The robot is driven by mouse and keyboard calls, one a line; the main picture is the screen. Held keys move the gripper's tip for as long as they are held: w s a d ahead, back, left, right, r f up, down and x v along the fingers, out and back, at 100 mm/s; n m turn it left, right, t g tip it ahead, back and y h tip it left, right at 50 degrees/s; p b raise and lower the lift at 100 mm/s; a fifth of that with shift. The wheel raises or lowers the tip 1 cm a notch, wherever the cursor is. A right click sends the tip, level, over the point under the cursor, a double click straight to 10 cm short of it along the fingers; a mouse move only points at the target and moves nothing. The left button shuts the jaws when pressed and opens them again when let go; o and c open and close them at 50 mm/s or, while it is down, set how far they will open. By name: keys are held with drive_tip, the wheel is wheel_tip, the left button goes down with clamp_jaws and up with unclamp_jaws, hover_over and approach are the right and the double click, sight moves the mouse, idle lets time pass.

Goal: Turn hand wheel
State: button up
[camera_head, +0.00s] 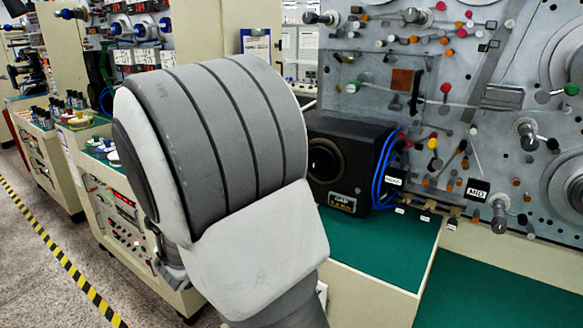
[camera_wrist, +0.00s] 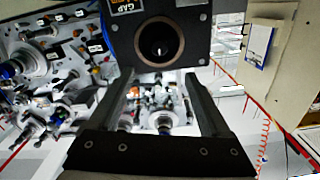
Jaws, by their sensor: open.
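No part can be singled out with certainty as the hand wheel. The grey machine panel (camera_head: 440,95) at the right of the head view carries large round discs (camera_head: 568,62) at its right edge and several metal spindles, one of them a grey spindle (camera_head: 526,133). In the wrist view my gripper (camera_wrist: 160,78) is open, its two dark fingers apart with nothing held. A pale round hub (camera_wrist: 163,122) shows between the fingers, beyond them. In the head view my grey arm covers the middle, and my gripper is hidden.
A black box (camera_head: 343,155) with a round opening stands on a green worktop (camera_head: 372,262) beside the panel, blue cables at its right. It also shows at the top of the wrist view (camera_wrist: 185,15). Other machines (camera_head: 125,230) stand at left. Striped floor tape (camera_head: 60,255) runs beside them.

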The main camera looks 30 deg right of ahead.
drive_tip(key=x, duration=1.7)
drive_tip(key=shift+d, duration=0.2)
clamp_jaws()
